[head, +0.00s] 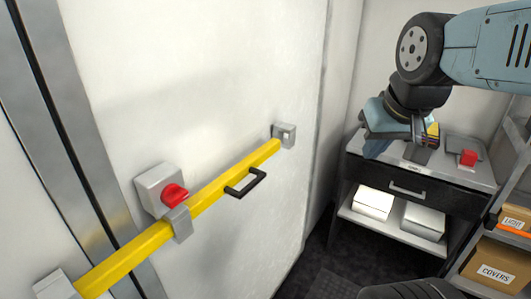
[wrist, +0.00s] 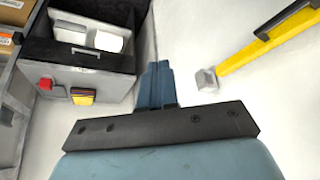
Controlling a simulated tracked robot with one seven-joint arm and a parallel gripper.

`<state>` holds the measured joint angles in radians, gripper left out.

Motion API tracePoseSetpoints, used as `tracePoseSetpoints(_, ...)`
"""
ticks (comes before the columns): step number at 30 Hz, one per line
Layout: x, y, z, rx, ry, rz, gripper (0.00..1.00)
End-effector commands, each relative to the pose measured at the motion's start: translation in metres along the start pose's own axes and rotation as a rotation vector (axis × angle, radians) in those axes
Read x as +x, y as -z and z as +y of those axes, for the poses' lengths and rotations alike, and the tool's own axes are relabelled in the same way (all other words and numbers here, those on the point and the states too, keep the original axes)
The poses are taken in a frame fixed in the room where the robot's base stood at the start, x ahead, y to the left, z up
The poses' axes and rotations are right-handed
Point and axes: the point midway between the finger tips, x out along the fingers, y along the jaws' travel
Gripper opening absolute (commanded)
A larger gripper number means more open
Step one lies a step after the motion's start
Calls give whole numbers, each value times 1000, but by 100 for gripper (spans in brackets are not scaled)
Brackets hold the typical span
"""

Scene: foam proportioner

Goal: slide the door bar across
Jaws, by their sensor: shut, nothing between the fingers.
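The yellow door bar (head: 215,190) runs slantwise across the white door (head: 220,80) in the head view. It passes through a middle bracket (head: 178,222), and its right end meets the end bracket (head: 285,134); I cannot tell whether it sits inside. A black handle (head: 245,183) stands out from the bar. The bar also shows at the upper right of the wrist view (wrist: 265,42), with the end bracket (wrist: 206,79) just right of my fingers. My gripper (head: 373,148) is shut and empty, right of the bar and apart from it. Its fingers also show in the wrist view (wrist: 157,75).
A red knob (head: 174,193) on a grey box sits above the middle bracket. A cabinet (head: 420,190) with a drawer stands right of the door, bearing a red block (head: 468,157) and a yellow-and-dark item (wrist: 83,96). Shelves with cardboard boxes (head: 493,272) stand at far right.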

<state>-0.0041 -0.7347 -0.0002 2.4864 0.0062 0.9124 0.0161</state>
Motion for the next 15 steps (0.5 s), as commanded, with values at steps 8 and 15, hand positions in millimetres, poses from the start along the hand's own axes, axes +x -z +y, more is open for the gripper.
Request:
tracePoseSetpoints(8,8,42,-25,155,49,-171,0)
tracePoseSetpoints(15,25,87,-56,330,66,-369,0)
